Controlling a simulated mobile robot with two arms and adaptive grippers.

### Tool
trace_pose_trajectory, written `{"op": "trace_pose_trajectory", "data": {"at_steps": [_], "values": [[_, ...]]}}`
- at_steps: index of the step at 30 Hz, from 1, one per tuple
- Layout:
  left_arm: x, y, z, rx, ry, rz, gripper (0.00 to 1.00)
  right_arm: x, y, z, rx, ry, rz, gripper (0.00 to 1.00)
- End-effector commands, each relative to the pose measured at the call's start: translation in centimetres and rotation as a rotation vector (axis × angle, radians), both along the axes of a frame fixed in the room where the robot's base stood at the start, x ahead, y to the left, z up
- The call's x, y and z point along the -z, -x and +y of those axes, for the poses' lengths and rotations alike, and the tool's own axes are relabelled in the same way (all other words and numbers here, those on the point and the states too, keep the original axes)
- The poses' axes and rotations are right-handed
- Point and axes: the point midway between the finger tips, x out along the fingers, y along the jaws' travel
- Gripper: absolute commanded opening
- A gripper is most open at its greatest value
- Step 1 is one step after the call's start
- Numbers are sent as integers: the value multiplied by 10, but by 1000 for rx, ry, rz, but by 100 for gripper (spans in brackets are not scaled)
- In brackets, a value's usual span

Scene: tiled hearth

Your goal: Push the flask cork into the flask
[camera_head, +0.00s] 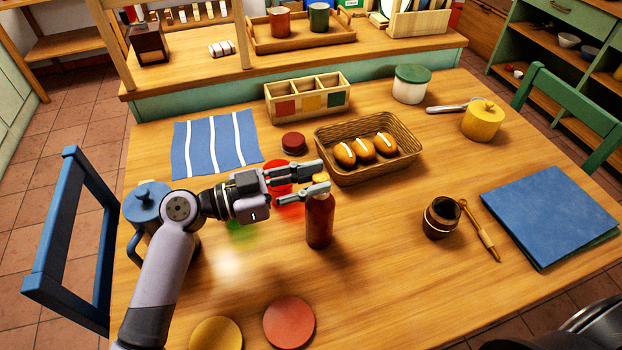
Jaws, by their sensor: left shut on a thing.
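The flask (320,222) is dark red and stands upright near the middle of the table. The flask cork (319,179) is a small yellow-orange piece at the flask's mouth. My left gripper (325,178) comes in from the left and is shut on the cork, with one finger on its far side and one on its near side. The fingers partly cover the cork and the flask neck, so I cannot tell how deep the cork sits. My right gripper is not in view.
A bread basket (371,178) stands behind the flask, with a dark red lidded jar (294,143) nearby. A blue pot (146,202) is at the left, behind my arm. A brown pot (441,217) stands right; two discs (289,322) lie in front.

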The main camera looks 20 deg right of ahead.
Motion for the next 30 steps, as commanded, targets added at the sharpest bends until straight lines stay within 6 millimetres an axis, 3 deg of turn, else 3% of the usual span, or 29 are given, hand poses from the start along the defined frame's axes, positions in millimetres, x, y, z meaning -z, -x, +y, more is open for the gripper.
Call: {"op": "trace_pose_trajectory", "data": {"at_steps": [1, 28, 29, 30], "values": [[14, 3, 0, 7, -25, 15, 11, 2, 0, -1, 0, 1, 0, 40], [6, 2, 0, 6, -21, 12, 11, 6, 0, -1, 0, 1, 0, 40], [6, 2, 0, 6, -21, 12, 24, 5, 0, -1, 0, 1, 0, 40], [6, 2, 0, 6, -20, 12, 27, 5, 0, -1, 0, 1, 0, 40]]}}
